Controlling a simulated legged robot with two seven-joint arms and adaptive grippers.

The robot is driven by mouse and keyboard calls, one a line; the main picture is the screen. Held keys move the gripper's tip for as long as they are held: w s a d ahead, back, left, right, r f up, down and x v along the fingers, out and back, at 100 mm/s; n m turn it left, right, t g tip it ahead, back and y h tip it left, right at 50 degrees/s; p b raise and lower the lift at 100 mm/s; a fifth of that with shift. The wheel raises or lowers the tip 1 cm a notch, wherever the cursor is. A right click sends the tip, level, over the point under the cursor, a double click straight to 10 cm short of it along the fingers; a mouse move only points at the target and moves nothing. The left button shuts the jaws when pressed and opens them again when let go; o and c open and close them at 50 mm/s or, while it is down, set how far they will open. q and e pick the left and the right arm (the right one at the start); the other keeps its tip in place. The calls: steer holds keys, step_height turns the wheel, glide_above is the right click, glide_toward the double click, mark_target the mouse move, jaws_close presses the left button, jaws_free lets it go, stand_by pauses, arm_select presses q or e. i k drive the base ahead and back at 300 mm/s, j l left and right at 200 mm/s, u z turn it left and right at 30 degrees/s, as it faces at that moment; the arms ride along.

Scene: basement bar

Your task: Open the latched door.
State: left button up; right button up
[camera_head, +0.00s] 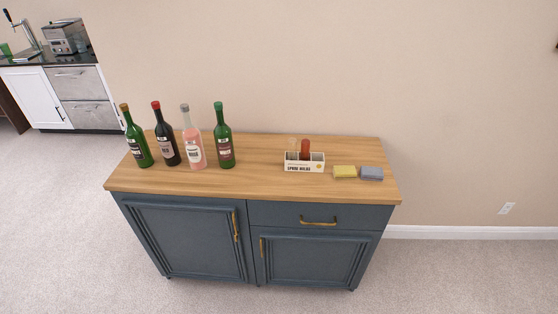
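A dark blue cabinet with a wooden top (260,182) stands against the wall ahead. Its left door (185,241) is large and panelled, and looks shut. A brass handle (235,227) is upright near that door's right edge. The lower right door (313,261) also looks shut, with a small brass piece (262,247) at its left edge. Which door has a latch is too small to tell. Neither of my grippers shows in the head view.
Several bottles (195,150) stand at the left of the top. A small box (304,162), a yellow sponge (345,172) and a grey-blue sponge (371,174) are at the right. A drawer (280,215) sits above the right door. The carpet (75,235) is clear.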

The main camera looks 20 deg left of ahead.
mark_target(187, 236)
steer(key=u, duration=1.4)
